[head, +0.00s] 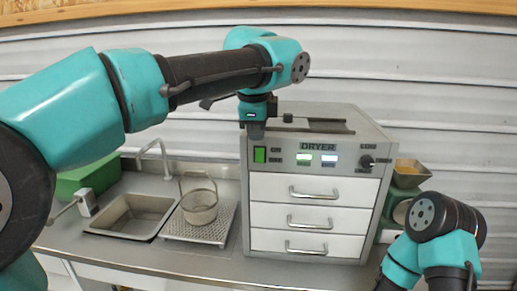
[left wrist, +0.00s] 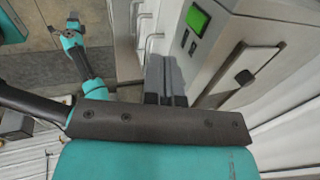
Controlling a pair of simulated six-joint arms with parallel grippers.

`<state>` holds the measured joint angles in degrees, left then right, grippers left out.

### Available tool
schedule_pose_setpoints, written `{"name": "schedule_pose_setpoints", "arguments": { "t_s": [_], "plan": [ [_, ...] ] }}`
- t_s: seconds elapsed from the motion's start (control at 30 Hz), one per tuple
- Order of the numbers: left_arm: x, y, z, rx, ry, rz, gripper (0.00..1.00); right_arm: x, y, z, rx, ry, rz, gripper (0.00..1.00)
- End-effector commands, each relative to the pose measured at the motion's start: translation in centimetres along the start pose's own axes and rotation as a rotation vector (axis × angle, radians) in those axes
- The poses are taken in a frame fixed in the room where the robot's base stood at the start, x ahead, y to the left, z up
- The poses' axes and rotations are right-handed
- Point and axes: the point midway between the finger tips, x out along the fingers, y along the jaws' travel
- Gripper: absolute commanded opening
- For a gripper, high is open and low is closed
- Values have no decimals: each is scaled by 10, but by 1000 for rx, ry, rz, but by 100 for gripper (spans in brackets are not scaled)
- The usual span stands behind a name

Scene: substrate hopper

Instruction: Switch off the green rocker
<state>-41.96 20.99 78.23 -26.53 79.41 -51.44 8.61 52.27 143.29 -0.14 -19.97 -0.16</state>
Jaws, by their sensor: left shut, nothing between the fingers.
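The green rocker (head: 260,155) is on the left of the dryer's front panel, bright green in a dark frame. It also shows in the left wrist view (left wrist: 197,20). I cannot tell which way it is tipped. My left gripper (head: 256,131) points down just above the rocker in the head view. In the left wrist view its two grey fingers (left wrist: 164,72) are together and empty, apart from the rocker. My right arm is at the lower right of the head view; its gripper (left wrist: 72,24) shows small in the left wrist view, its jaws unclear.

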Motion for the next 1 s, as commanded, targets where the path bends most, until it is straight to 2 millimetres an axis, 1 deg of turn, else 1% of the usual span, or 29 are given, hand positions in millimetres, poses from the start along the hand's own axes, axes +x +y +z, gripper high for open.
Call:
{"name": "schedule_pose_setpoints", "arguments": {
  "t_s": [0.17, 0.5, 0.77, 1.0],
  "plan": [
    [15, 0, 0, 0, -2, 3, 0, 0, 0, 0, 0, 0, 0, 43],
    [67, 0, 1, -2, -2, 4, 0, 0, 0, 0, 0, 0, 0, 43],
    [100, 0, 1, 0, -1, 3, 0, 0, 0, 0, 0, 0, 0, 43],
    [111, -24, 0, -2, 0, 1, 0, 0, 0, 0, 0, 0, 0, 43]
  ]
}}
